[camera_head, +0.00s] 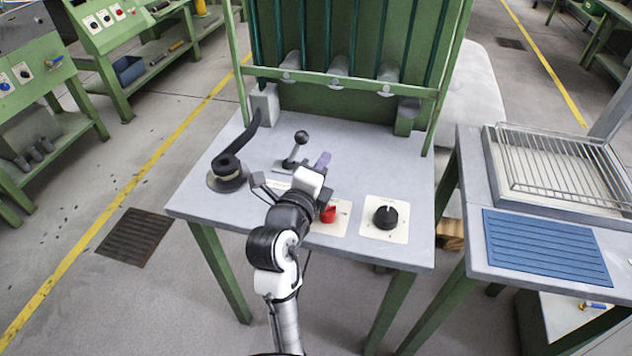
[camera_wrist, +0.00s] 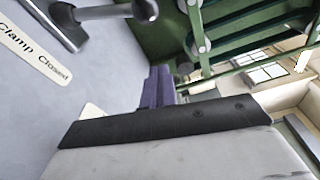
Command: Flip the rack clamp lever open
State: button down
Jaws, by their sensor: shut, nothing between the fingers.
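The rack clamp lever (camera_head: 296,155) stands on the grey table, a metal arm with a dark ball knob, tilted toward the rack. In the wrist view its rod (camera_wrist: 105,12) and ball run along the top edge, partly cut off. A label reading "Clamp Closed" (camera_wrist: 35,52) lies beside its base. My gripper (camera_head: 323,159) has purple fingers and is shut and empty. It is just right of the lever in the head view, apart from the ball. In the wrist view the fingertips (camera_wrist: 159,86) point up below the ball, with a gap between. My wrist hides part of the table.
A black crank handle (camera_head: 228,166) stands left of the lever. A red knob (camera_head: 327,214) and a black rotary knob (camera_head: 386,217) sit near the front edge. The green rack (camera_head: 345,85) rises behind. The table between lever and rack is clear.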

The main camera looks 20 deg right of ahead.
aim_at(295, 150)
jog(key=p+x, duration=0.1)
jog(key=x, duration=0.3)
jog(key=shift+r+p, duration=0.25)
jog(key=shift+p, duration=0.15)
jog(key=shift+w+a+r+p, duration=0.1)
jog(key=shift+w+a+p, duration=0.25)
jog(key=shift+a, duration=0.25)
jog(key=shift+w+a+p, duration=0.2)
jog(key=shift+w+a, duration=0.25)
jog(key=shift+a, duration=0.2)
jog(key=shift+w+a, duration=0.15)
jog(key=shift+a, duration=0.2)
jog(key=shift+w, duration=0.1)
jog(key=shift+w+a, duration=0.1)
